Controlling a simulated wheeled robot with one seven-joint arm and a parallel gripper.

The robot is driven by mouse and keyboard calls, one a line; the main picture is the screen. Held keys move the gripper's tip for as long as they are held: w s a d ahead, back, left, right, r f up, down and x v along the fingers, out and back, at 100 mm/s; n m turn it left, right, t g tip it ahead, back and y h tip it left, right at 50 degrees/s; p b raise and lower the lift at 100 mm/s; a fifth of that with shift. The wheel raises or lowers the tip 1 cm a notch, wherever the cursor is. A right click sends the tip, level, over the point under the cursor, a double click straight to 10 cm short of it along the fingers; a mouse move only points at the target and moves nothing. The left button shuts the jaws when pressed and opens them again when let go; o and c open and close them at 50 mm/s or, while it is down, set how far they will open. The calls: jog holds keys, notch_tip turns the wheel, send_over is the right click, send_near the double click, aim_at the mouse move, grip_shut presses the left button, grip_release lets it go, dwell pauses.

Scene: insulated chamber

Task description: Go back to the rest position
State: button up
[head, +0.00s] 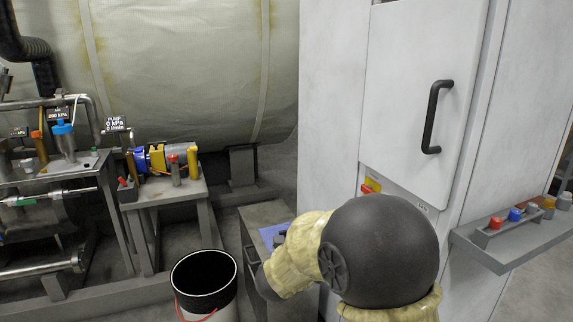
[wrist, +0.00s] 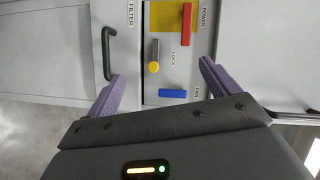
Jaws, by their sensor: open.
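My gripper (wrist: 160,72) is open and empty in the wrist view, its two purple fingers spread apart. Between and beyond them is a panel (wrist: 222,45) with a red switch (wrist: 186,24) by a POWER label, a yellow-tipped lever (wrist: 153,66) by LOCK and a blue switch (wrist: 172,93) by FAN. A dark handle (wrist: 108,52) is left of it, near a FILTER label. Whether a finger touches anything is unclear. In the head view my arm fills the lower middle and the gripper cannot be made out.
A tall white cabinet with a door handle (head: 434,117) stands at right, with a side shelf (head: 500,242) of coloured knobs. A black-lined bin (head: 186,292) stands on the floor, left of my arm. A pump bench (head: 165,192), pipes and a large tank (head: 190,70) are at left.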

notch_tip(320, 180, down, 7)
jog(key=s+a+n+y, duration=0.3)
jog(key=n+y, duration=0.8)
jog(key=n, duration=0.4)
jog(key=s+d+f+n+g, duration=0.25)
jog(key=s+n+g, duration=0.25)
jog(key=s, duration=0.4)
jog(key=s+d+f+n+g, duration=0.2)
jog(key=s+f+n+g, duration=0.25)
jog(key=s, duration=0.55)
jog(key=w+d+p+v, duration=0.1)
jog(key=w+p+v, duration=0.2)
jog(key=p+v, duration=1.4)
jog(key=w+d+r+p+v, duration=0.1)
jog(key=w+p+v, duration=0.3)
jog(key=p+v, duration=1.4)
jog(key=shift+w+d+r+y+p, duration=0.25)
jog(key=shift+w+r+y+p, duration=0.15)
jog(key=shift+p, duration=0.4)
